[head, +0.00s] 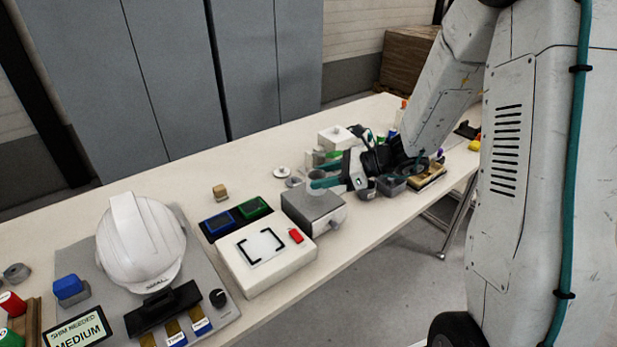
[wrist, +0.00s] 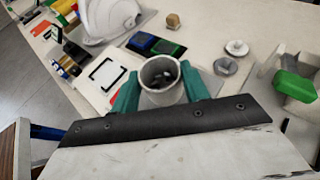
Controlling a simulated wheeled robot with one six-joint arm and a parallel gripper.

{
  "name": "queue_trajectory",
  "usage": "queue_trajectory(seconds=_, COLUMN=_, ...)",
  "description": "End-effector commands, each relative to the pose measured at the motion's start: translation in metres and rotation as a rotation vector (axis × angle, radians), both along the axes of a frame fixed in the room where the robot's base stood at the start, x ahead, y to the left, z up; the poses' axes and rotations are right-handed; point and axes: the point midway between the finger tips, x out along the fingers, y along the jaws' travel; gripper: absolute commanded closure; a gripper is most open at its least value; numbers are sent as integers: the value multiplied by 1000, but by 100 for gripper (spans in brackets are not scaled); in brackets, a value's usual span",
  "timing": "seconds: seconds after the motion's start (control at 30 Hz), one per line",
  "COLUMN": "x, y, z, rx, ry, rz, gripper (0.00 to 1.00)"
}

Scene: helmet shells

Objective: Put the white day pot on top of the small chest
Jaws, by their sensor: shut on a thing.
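The day pot (wrist: 161,82), a pale grey-white open cup with dark pieces inside, stands upright between the green fingers of my gripper (wrist: 160,92) in the wrist view. My gripper (head: 326,183) is shut on it, one finger on each side. In the head view the pot (head: 318,175) is partly hidden by a finger. It is over the top of the small chest (head: 313,203), a grey box with a knob on its front. I cannot tell whether the pot's base touches the chest top. The chest is mostly hidden in the wrist view.
A white box with a black-cornered frame and red tab (head: 265,262) stands beside the chest. Blue and green trays (head: 236,215) are behind it. A white helmet (head: 140,240) is at the left. Small discs (head: 282,172) and a grey bin (head: 392,186) are nearby.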

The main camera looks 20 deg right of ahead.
Motion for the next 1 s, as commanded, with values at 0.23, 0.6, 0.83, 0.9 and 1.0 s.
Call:
queue_trajectory(seconds=0.23, x=7, y=5, z=-5, rx=1, ry=2, rz=-1, gripper=80)
queue_trajectory(seconds=0.6, x=7, y=9, z=-37, rx=0, ry=-1, rz=6, gripper=80)
queue_trajectory(seconds=0.83, x=7, y=8, z=-39, rx=0, ry=0, rz=3, gripper=80)
queue_trajectory(seconds=0.9, x=7, y=7, z=-39, rx=-1, ry=-1, rz=3, gripper=44)
queue_trajectory(seconds=1.0, x=7, y=7, z=-39, rx=0, ry=0, rz=2, gripper=33)
